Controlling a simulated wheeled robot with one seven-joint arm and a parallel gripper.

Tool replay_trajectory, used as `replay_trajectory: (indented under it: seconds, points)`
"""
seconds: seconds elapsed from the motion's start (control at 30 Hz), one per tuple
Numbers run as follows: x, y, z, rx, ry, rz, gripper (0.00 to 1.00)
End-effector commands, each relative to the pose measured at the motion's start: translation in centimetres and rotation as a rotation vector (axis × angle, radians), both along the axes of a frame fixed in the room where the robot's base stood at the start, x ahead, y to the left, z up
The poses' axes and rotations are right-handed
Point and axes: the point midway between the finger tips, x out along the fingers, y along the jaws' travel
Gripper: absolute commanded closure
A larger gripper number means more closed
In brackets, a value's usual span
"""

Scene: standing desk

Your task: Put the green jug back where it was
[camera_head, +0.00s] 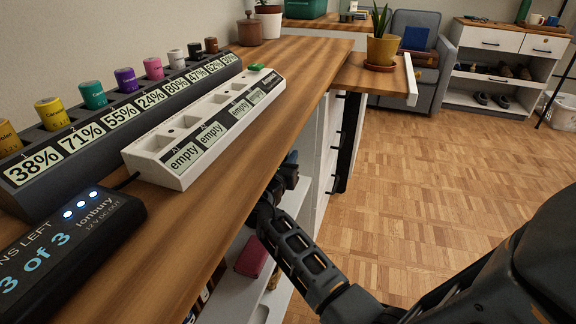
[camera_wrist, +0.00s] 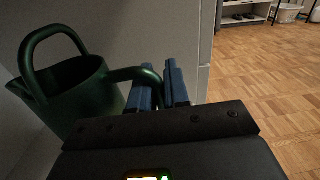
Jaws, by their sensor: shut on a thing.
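The green jug (camera_wrist: 75,95) shows in the wrist view at the left, dark green with an open top and a looped handle above it. A curved green arm of the jug reaches right to my gripper (camera_wrist: 160,82), whose blue-padded fingers are shut on it. The jug looks roughly upright, close to a pale wall or panel. In the head view my gripper (camera_head: 289,170) is beside the desk's front edge, at the white shelving below the top. The jug is hidden there, and I cannot tell whether it rests on a shelf.
The wooden desk top (camera_head: 250,185) holds a dark charging rack (camera_head: 60,180), a white rack (camera_head: 165,170) marked empty, and a black battery box (camera_head: 70,245). A plant in a yellow pot (camera_head: 382,50) stands farther back. The parquet floor (camera_head: 430,160) at right is open.

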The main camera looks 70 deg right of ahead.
Motion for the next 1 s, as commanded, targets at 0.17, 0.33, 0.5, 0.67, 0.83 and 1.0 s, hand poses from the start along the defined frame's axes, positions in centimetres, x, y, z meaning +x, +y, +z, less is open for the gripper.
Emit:
replay_trajectory:
  seconds: [0.17, 0.33, 0.5, 0.67, 0.83, 1.0]
  points:
    - [0.34, -0.32, -1.09, -0.003, -0.003, 0.000, 1.00]
    - [0.33, -0.30, -0.95, -0.002, -0.003, 0.000, 1.00]
    - [0.32, -0.29, -1.30, -0.002, -0.002, 0.000, 1.00]
    - [0.29, -0.29, -1.34, -0.001, -0.001, 0.000, 0.70]
    - [0.29, -0.29, -1.34, -0.001, -0.001, 0.000, 0.59]
    - [0.29, -0.29, -1.29, -0.001, -0.001, 0.000, 0.59]
